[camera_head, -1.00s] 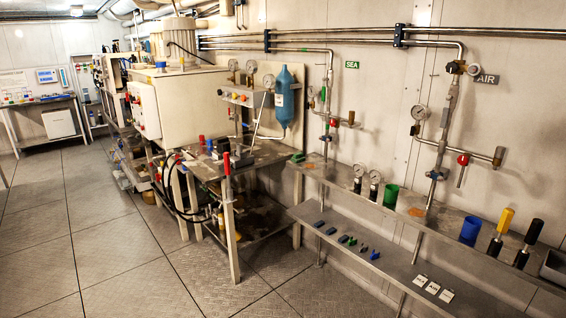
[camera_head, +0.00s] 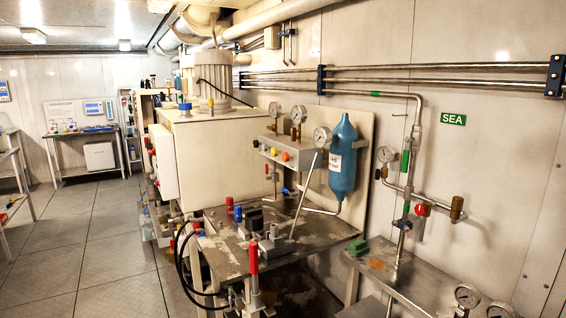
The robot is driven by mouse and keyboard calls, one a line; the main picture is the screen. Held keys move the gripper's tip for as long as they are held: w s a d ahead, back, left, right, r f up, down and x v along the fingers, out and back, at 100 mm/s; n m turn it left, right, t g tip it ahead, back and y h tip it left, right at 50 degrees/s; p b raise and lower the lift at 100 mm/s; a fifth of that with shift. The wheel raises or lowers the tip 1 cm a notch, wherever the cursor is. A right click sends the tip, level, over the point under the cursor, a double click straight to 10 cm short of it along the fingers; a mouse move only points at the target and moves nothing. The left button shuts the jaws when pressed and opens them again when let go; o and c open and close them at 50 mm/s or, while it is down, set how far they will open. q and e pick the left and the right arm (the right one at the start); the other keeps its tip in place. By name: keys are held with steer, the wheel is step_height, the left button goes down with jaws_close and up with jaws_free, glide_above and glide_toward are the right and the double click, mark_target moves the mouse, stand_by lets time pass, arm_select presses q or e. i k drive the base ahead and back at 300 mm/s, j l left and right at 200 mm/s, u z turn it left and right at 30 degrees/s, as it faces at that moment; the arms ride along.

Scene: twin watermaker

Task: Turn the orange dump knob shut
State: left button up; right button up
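An orange knob (camera_head: 285,156) is at the right end of the row. It is too small in this view to tell its turn position. Neither of my grippers is in view.
A metal bench (camera_head: 222,257) below the box carries a red-handled lever (camera_head: 253,257) and small fittings. A blue cylinder (camera_head: 343,160) hangs right of the box. A shelf with pipework stands at right. Open floor (camera_head: 110,240) lies at left.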

mark_target(285, 157)
steer(key=i+j, duration=0.3)
steer(key=i+j+z, duration=0.1)
steer(key=i+j, duration=0.2)
steer(key=j, duration=0.25)
